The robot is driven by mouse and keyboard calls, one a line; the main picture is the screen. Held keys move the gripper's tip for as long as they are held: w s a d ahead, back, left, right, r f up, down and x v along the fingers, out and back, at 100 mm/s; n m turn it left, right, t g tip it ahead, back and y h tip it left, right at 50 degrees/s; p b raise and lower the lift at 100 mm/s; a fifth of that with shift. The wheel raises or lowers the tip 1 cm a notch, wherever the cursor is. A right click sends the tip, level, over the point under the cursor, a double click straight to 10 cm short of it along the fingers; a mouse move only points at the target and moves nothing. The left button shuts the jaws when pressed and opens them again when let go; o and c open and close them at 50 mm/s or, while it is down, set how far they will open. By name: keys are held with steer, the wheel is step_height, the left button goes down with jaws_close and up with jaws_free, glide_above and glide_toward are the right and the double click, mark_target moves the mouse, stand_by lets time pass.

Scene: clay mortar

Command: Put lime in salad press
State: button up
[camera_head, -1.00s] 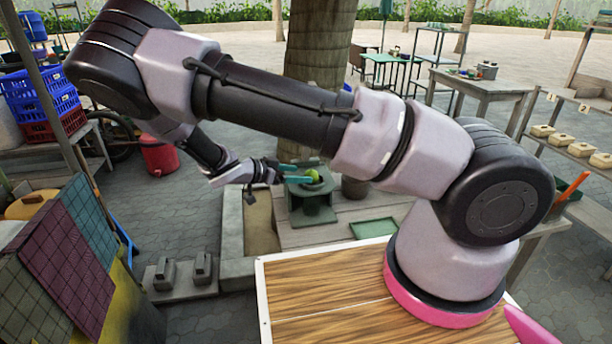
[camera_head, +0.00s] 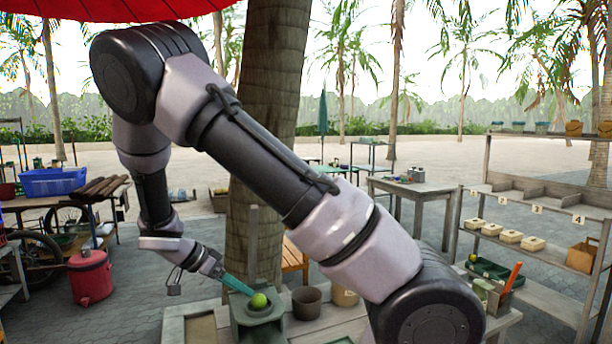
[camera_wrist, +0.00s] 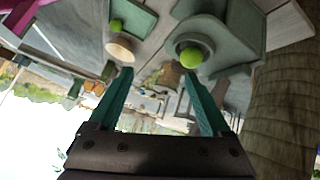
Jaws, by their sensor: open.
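A bright green lime (camera_head: 259,301) sits in the bowl of the grey-green press (camera_head: 258,335). In the wrist view, which is upside down, the lime (camera_wrist: 191,57) rests in the round bowl of the press (camera_wrist: 225,38). My gripper (camera_head: 248,291) reaches down from the left, its teal fingers beside the lime in the head view. In the wrist view my gripper (camera_wrist: 157,72) has its fingers spread with nothing held between them. The lime shows beyond the tip of the right-hand finger. The lower part of the press is cut off in the head view.
A brown pot (camera_head: 306,302) stands right of the press. In the wrist view a green tray (camera_wrist: 143,20) holds another round green thing (camera_wrist: 116,25). A tree trunk (camera_head: 270,130) rises behind the press. A red bucket (camera_head: 90,277) stands on the paving at left.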

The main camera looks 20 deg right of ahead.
steer(key=s+d+r+n+y, duration=0.1)
steer(key=s+d+r+y, duration=0.15)
steer(key=r, duration=0.45)
steer(key=s+d+r+n+y, duration=0.1)
steer(key=d+r+n+y, duration=0.1)
steer(key=d+r+y, duration=0.3)
steer(key=s+d+r+n+y, duration=0.1)
steer(key=s+r+y, duration=0.1)
steer(key=r, duration=0.6)
steer(key=s+d+r+n+t, duration=0.2)
steer(key=s+r+t, duration=0.1)
steer(key=s+r, duration=0.2)
steer(key=s+d+r+n+t+y, duration=0.1)
steer(key=s+d+r+n+t, duration=0.1)
steer(key=s+r, duration=0.4)
steer(key=shift+d+n+t, duration=0.2)
steer(key=shift+n+t, duration=0.1)
steer(key=shift+t, duration=0.5)
